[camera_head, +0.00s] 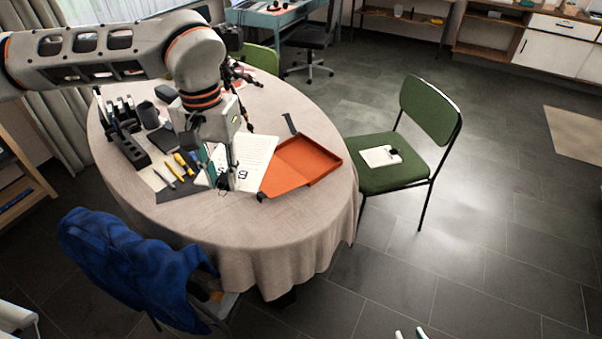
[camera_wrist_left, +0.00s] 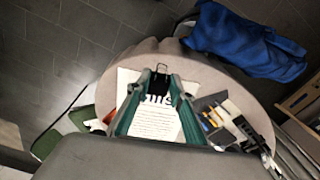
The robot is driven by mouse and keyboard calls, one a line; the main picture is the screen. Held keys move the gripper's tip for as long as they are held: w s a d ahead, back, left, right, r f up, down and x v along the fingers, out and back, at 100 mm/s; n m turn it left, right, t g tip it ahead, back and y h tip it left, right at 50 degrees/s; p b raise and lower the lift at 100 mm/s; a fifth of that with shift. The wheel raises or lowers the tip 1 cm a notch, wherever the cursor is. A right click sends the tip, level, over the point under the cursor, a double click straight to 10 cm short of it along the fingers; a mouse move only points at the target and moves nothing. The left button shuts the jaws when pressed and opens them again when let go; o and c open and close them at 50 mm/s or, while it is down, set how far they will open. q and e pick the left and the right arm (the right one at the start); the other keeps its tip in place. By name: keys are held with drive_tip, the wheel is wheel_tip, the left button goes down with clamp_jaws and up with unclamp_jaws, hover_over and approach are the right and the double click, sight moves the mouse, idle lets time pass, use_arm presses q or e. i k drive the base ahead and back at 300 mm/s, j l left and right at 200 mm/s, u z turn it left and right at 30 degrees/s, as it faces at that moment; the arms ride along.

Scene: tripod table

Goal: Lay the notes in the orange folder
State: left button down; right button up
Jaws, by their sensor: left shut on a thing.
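The notes (camera_head: 258,152) are white printed sheets on the round table, just left of the open orange folder (camera_head: 303,162). In the left wrist view the notes (camera_wrist_left: 156,124) show between the teal fingers, with a black clip (camera_wrist_left: 161,76) at their edge between the fingertips. My left gripper (camera_head: 227,182) points down at the near left edge of the notes and is shut on them at the clip. I cannot tell whether the notes are lifted. My right gripper (camera_head: 410,335) shows only two separated fingertips at the bottom edge, over the floor.
Pens (camera_head: 185,164), a dark mat and a black desk organizer (camera_head: 128,145) crowd the table left of my left gripper. A green chair (camera_head: 385,175) stands right of the table with a notepad on it. A blue jacket (camera_head: 125,265) hangs on the near chair.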

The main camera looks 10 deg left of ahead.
sight(306, 160)
drive_tip(key=k+j+u, duration=0.15)
drive_tip(key=k+u, duration=0.2)
drive_tip(key=k, duration=0.35)
drive_tip(key=i+l+u, duration=0.15)
drive_tip(key=u, duration=0.85)
drive_tip(key=i+l, duration=0.2)
drive_tip(key=l, duration=0.25)
drive_tip(key=i+l, duration=0.15)
drive_tip(key=l, duration=0.25)
drive_tip(key=i+l, duration=0.2)
drive_tip(key=l, duration=0.25)
drive_tip(key=i+l, duration=0.15)
drive_tip(key=l, duration=0.3)
drive_tip(key=i+l, duration=0.2)
drive_tip(key=l, duration=0.2)
drive_tip(key=i+l, duration=0.15)
drive_tip(key=l, duration=0.3)
drive_tip(key=i+l, duration=0.2)
drive_tip(key=l, duration=0.25)
drive_tip(key=i+l, duration=0.15)
drive_tip(key=l, duration=0.25)
